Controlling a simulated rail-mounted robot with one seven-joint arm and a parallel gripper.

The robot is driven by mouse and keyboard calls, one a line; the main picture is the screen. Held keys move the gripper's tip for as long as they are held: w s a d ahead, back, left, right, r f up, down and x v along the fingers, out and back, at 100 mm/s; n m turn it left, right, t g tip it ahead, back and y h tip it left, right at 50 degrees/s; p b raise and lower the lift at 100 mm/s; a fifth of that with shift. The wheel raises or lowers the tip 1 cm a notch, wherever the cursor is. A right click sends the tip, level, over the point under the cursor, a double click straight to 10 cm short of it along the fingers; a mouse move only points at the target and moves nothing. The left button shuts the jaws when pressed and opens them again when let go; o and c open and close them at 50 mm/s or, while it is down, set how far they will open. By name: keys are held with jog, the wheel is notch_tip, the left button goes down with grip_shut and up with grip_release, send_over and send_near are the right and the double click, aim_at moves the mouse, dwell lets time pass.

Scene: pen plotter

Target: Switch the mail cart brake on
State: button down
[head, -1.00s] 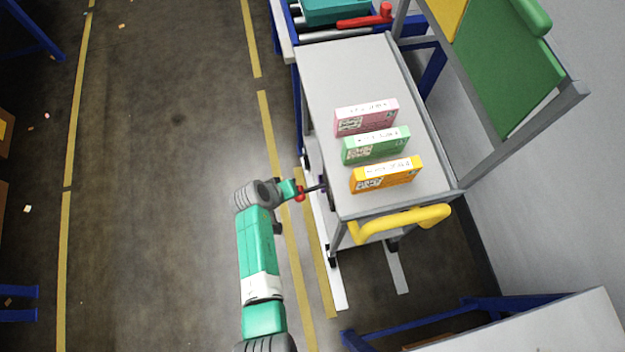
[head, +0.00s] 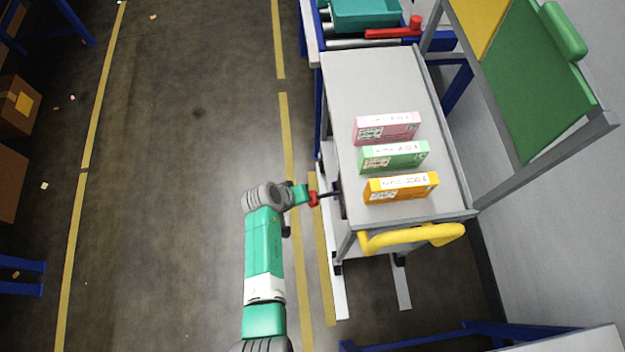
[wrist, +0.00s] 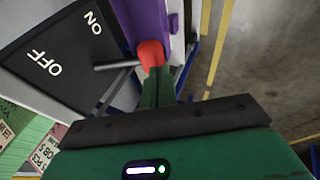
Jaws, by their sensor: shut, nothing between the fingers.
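The mail cart (head: 345,85) stands right of my arm, its grey top bearing boxes. On its near side, the wrist view shows a black brake plate (wrist: 60,75) marked OFF and ON. A grey lever (wrist: 115,65) with a red knob (wrist: 151,53) stands out from the plate's edge; I cannot tell which label it is set to. The knob also shows in the head view (head: 313,198). My gripper (wrist: 165,80) is shut and empty, its dark green fingers right beside the knob. I cannot tell whether they touch it. In the head view my gripper (head: 300,195) is mostly hidden.
A purple part (wrist: 146,22) is beside the knob. Pink (head: 388,127), green (head: 394,156) and orange (head: 401,187) boxes stand on the cart. A yellow handle (head: 412,236) is at its front end. A roller conveyor with a teal bin (head: 365,14) stands behind.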

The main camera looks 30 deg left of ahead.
jog(key=a+p+v, duration=0.2)
jog(key=p+v, duration=0.2)
jog(key=v, duration=0.9)
jog(key=shift+f, duration=0.25)
jog(key=shift+s, duration=0.15)
